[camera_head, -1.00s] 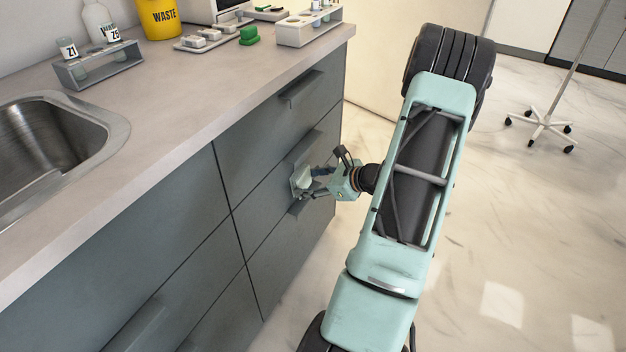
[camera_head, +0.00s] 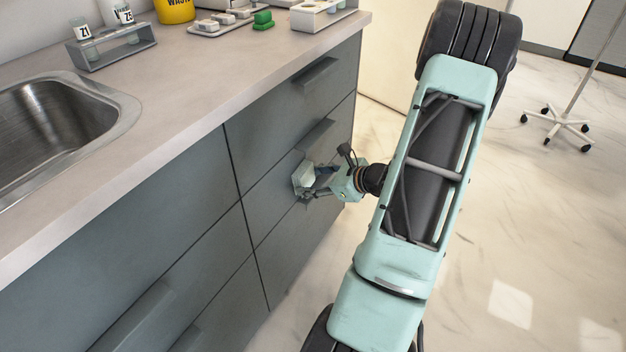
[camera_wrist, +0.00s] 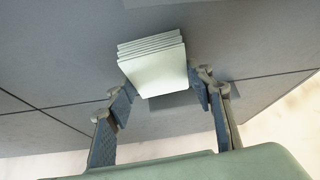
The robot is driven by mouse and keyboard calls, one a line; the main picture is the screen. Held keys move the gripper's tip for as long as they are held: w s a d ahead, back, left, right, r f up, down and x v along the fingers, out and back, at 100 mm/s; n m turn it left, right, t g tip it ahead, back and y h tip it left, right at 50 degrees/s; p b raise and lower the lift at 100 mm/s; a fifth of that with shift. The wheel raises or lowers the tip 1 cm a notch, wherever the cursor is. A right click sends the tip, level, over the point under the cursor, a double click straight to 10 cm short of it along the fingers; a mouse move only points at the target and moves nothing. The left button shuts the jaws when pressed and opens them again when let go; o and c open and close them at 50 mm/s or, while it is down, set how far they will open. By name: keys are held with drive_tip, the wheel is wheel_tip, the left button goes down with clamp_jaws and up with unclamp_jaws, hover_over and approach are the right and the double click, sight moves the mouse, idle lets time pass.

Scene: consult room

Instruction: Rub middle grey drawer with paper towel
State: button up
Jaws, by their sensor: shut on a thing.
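The paper towel (camera_wrist: 156,72) is a pale folded stack held between the two fingers of my gripper (camera_wrist: 161,86) in the wrist view. In the head view, the towel (camera_head: 303,177) is a small pale patch at the tip of my gripper (camera_head: 310,184). It is at the front of the middle grey drawer (camera_head: 268,203), below that drawer's handle (camera_head: 316,134). The towel appears to be against the grey front, but the contact itself is hidden. My gripper covers part of the drawer's lower area.
Above is the top drawer's handle (camera_head: 316,72). The counter (camera_head: 200,85) holds a sink (camera_head: 55,125), tube racks (camera_head: 112,53), a yellow waste bin (camera_head: 175,11) and a green item (camera_head: 263,20). A wheeled stand (camera_head: 555,122) is on the right.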

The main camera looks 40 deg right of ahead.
drive_tip(key=shift+s+d+p, duration=0.1)
drive_tip(key=shift+s+d, duration=0.25)
drive_tip(key=shift+s, duration=0.55)
drive_tip(key=shift+s+d+p, duration=0.1)
drive_tip(key=shift+s+d, duration=0.25)
drive_tip(key=shift+s, duration=0.55)
drive_tip(key=shift+s+d+p, duration=0.1)
drive_tip(key=shift+s+d, duration=0.25)
drive_tip(key=shift+s, duration=0.55)
drive_tip(key=shift+s+d, duration=0.3)
drive_tip(key=shift+s, duration=0.4)
drive_tip(key=shift+s+d, duration=0.25)
drive_tip(key=shift+s, duration=0.4)
